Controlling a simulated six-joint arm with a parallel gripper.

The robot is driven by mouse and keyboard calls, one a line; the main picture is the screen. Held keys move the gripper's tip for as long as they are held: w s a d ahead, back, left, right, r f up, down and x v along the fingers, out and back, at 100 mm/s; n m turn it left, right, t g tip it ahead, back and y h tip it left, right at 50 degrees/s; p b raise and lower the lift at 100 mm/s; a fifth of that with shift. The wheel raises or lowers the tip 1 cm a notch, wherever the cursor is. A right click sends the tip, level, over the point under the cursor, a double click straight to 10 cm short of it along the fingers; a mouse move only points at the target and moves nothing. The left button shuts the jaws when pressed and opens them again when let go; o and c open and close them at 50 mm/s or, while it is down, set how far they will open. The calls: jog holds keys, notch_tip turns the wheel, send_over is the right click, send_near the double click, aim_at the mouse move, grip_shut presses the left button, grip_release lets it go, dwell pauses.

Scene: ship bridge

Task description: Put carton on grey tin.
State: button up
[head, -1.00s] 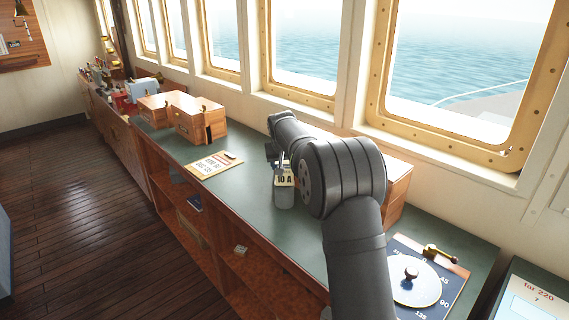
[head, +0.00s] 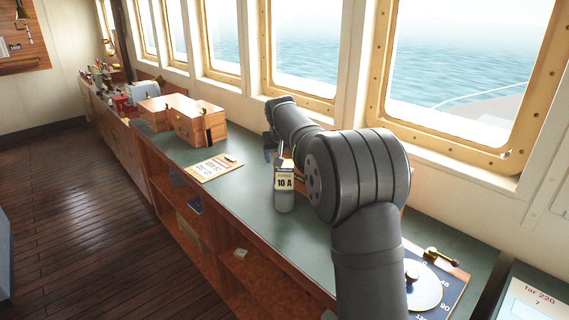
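A small cream carton (head: 284,176) with a dark band and "10 A" on it stands upright on the counter side nearest me. A grey tin (head: 284,203) is directly below it, and the carton appears to rest on its top. My gripper (head: 269,154) is behind and to the left of the carton, at its upper edge, and looks apart from it. The fingers are small and dark, partly hidden by my wrist and the carton, so their opening does not show clearly.
The green counter (head: 245,205) is clear around the tin. A clipboard with a yellow-edged sheet (head: 214,168) lies to the left. Wooden boxes (head: 188,121) stand farther back left. A round dial plate (head: 422,290) lies at the right, and windows line the far side.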

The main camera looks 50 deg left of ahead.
aim_at(285, 162)
jog(key=v, duration=0.4)
jog(key=shift+s+d+r, duration=0.15)
jog(key=shift+r, duration=0.2)
jog(key=shift+f, duration=0.1)
jog(key=x, duration=1.2)
jog(key=shift+f, duration=0.15)
notch_tip(285, 162, up, 3)
jog(key=shift+f, duration=0.15)
jog(key=shift+r, duration=0.6)
jog(key=shift+f, duration=0.1)
